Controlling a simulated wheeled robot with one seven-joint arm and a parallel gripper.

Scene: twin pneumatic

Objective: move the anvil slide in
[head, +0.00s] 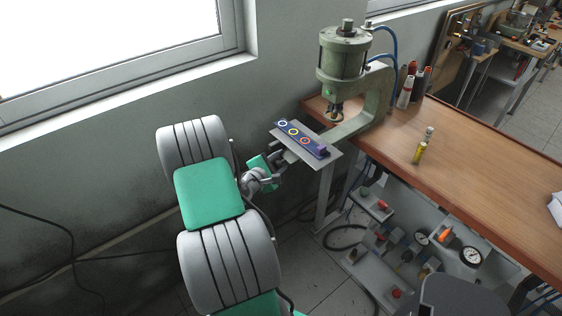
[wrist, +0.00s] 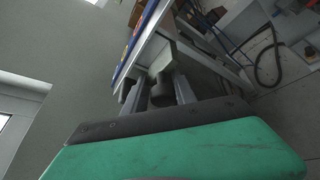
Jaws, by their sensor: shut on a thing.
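The anvil slide looks to be the flat grey plate (head: 328,157) at the front of the green pneumatic press (head: 343,65). A dark blue strip (head: 299,137) with several coloured rings and a small purple block lies on it. My gripper (head: 288,158) is at the near left edge of the plate, slightly below its top. In the wrist view my gripper (wrist: 155,92) is closed around a dark knob (wrist: 162,90) beneath the plate edge. The knob seems to belong to the slide; its joint to the plate is partly hidden. The press ram hangs behind the plate, apart from it.
The wooden bench (head: 480,170) stands to the right, with bottles (head: 406,88) and a small yellow cylinder (head: 419,153) on it. A panel with gauges (head: 470,257) and fittings sits below. The wall and window (head: 100,60) are on the left.

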